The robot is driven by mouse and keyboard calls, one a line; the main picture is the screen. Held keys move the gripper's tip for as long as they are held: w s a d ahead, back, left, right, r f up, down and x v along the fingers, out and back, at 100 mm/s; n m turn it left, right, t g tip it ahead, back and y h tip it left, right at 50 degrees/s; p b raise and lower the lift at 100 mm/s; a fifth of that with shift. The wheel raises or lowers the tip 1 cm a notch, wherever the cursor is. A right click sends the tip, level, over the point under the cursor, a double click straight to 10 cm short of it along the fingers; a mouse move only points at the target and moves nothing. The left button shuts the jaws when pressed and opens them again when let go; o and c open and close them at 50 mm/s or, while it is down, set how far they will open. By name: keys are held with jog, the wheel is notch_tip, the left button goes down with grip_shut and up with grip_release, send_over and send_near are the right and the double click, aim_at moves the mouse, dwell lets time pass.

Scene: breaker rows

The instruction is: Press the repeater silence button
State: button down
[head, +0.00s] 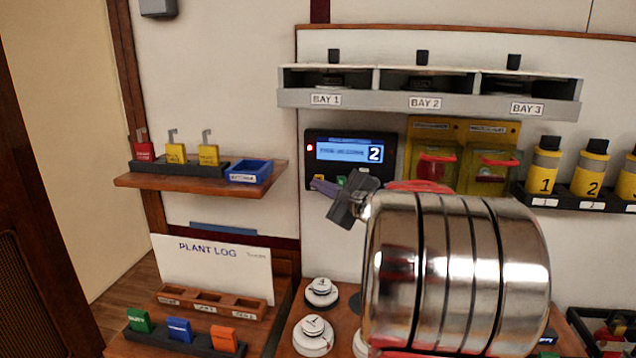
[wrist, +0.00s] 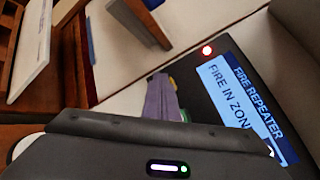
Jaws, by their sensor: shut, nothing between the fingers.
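The fire repeater (head: 316,165) is a dark panel with a lit blue screen on the wall in the head view. A large 2 shows on its screen, and a red lamp glows at its left edge. In the wrist view the repeater (wrist: 205,90) is on the right, reading "FIRE IN ZON" with the rest cut off. A yellow button (head: 318,177) and a green button (head: 341,181) show below the screen; their labels are too small to read. My gripper (head: 320,185) is shut, its lavender fingers (wrist: 160,85) at the button row's left end. Contact cannot be told.
My shiny arm hides the area right of and below the repeater. Yellow boxes (head: 432,140) hang close to its right. A wooden shelf (head: 140,181) with a blue tray (head: 249,172) juts out on the left. The bay shelf (head: 380,101) is above.

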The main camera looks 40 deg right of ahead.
jog(key=shift+w+d, duration=0.2)
jog(key=shift+d, duration=0.15)
jog(key=shift+s+a+r, duration=0.1)
dwell(0.5)
jog(key=shift+s+a, duration=0.2)
jog(key=shift+a, duration=0.15)
jog(key=s+a, duration=0.1)
jog(key=a, duration=0.1)
jog(key=s+a, duration=0.2)
jog(key=shift+s+a, duration=0.3)
dwell(0.5)
dwell(0.8)
